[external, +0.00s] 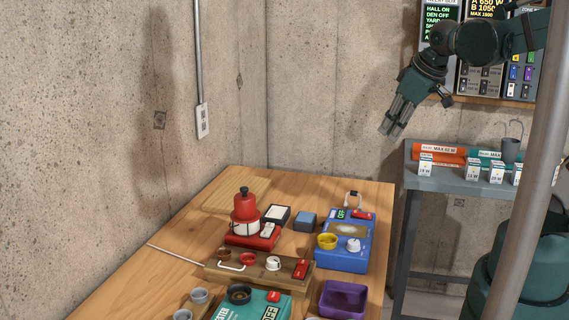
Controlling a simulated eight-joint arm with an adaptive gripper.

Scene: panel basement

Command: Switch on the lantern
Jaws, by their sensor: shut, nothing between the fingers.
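The red lantern (246,207) stands upright on the wooden table, left of its middle. It has a black knob on top and a pale band under its red dome. Its red base (262,240) carries a small pale part on the right. Whether the lantern is lit I cannot tell. My gripper (390,131) is shut and empty. It hangs high in the air at the upper right, pointing down-left, well apart from the lantern.
A wooden block with knobs (252,273), a blue box (343,250), a teal tester (238,309) and a purple tray (345,301) crowd the table (150,290) around the lantern. A grey shelf (453,182) stands at right. A pole (531,170) crosses the right side.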

